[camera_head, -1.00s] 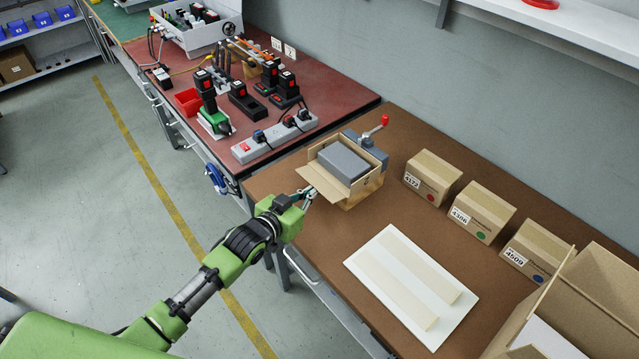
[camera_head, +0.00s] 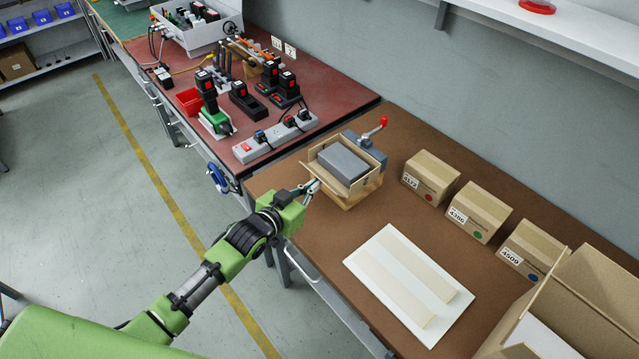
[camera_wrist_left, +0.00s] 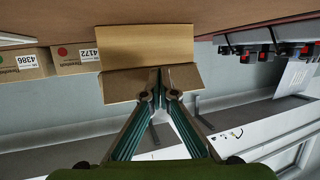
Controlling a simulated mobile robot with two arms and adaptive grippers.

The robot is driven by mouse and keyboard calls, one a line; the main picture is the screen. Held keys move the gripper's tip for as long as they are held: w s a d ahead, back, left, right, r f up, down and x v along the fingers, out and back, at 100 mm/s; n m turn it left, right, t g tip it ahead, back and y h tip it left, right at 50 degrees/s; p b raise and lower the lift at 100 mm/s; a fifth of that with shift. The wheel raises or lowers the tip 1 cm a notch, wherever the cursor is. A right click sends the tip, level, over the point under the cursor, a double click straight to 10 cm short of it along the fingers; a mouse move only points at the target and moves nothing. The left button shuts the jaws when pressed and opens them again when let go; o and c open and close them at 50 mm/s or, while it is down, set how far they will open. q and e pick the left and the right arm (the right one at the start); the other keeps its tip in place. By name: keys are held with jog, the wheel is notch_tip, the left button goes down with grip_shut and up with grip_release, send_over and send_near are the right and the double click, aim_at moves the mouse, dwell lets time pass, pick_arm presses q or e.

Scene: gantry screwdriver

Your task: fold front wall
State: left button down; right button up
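An open cardboard box (camera_head: 350,196) stands on the brown table with a grey block (camera_head: 344,163) inside. Its front flap (camera_head: 318,181) stands up at a slant along the near edge. My left gripper (camera_head: 313,187) is at the outer side of this flap; contact is hard to tell. In the left wrist view, which is upside down, the box (camera_wrist_left: 145,42) is straight ahead. The gripper's fingertips (camera_wrist_left: 160,72) are together in front of the flap (camera_wrist_left: 184,77), with nothing seen between them. My right gripper is not in view.
A grey device with a red-knobbed lever (camera_head: 374,152) stands behind the box. Several small labelled cartons (camera_head: 431,175) line the wall side. A white sheet with strips (camera_head: 410,285) lies at the front. A large open carton (camera_head: 590,305) is at right.

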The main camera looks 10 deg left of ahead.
pick_arm(q)
jog(key=shift+w+d+r+p, duration=0.15)
jog(key=shift+r+p, duration=0.15)
jog(key=shift+r, duration=0.25)
jog(key=shift+w+d+r+p, duration=0.2)
jog(key=shift+w+r+p, duration=0.05)
jog(key=shift+r+p, duration=0.1)
jog(key=shift+s+a+p, duration=0.65)
jog(key=shift+s+a, duration=0.15)
jog(key=shift+s, duration=0.2)
jog(key=shift+s+a+p, duration=0.6)
jog(key=shift+s+a, duration=0.15)
jog(key=shift+s, duration=0.2)
